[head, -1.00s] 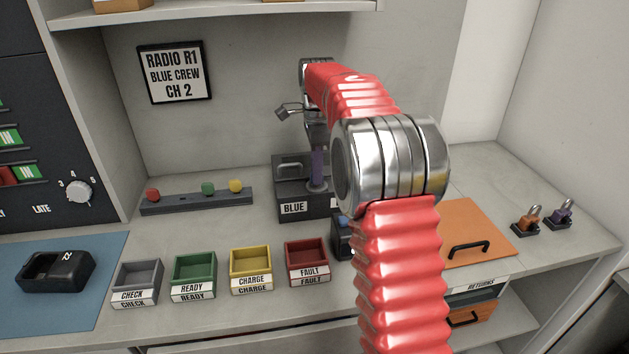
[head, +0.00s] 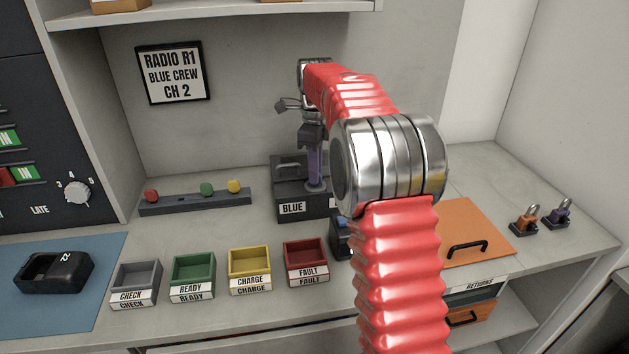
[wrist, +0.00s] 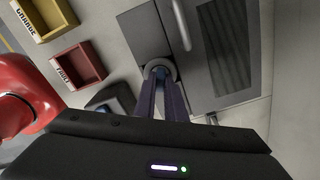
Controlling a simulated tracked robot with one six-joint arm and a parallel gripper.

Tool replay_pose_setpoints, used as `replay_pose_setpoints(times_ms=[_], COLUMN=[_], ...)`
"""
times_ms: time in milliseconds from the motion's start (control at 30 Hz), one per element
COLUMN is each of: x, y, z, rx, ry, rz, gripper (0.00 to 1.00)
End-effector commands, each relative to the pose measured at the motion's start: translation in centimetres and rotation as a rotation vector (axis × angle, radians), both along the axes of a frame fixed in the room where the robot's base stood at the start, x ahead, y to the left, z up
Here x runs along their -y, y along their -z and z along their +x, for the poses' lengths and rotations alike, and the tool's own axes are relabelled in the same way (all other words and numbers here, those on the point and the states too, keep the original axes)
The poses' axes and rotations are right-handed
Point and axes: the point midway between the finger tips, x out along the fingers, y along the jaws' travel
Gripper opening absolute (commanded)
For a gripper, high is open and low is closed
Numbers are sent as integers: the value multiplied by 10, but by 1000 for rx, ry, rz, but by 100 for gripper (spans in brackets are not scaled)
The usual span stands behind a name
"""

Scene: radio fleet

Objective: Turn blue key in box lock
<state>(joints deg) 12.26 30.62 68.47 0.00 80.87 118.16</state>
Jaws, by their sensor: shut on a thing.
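The dark box (head: 288,208) with a BLUE label and a grey lid handle stands on the counter against the back wall. It also shows in the wrist view (wrist: 190,78). A round grey lock ring (wrist: 160,69) sits on its top. My gripper (head: 314,183) points straight down at this ring. Its purple fingers meet at the ring in the wrist view (wrist: 160,78), shut on the blue key. The key is hidden between the fingertips and the ring, so its angle cannot be told. The box lid looks closed.
Grey, green, yellow and red (head: 306,252) bins line the counter's front. A small dark holder with blue in it (wrist: 116,103) is beside the box. Orange (head: 525,220) and purple (head: 557,213) tagged pieces stand at right. An orange panel (head: 480,235) lies between.

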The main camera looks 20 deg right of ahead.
Motion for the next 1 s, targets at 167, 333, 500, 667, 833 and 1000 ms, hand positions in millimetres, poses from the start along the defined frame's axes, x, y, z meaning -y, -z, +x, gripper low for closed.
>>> replay_pose_setpoints(times_ms=[167,333,500,667,833,1000], x=[0,0,0,-1,-1,-1], y=[0,1,1,1,1,1], z=[-1,-1,-1,-1,-1,-1], rx=[-3,-4,-4,-4,-4,-4], ry=[84,218,350,464,498,496], rz=[1,0,0,1,1,1], gripper=[0,0,0,0,0,13])
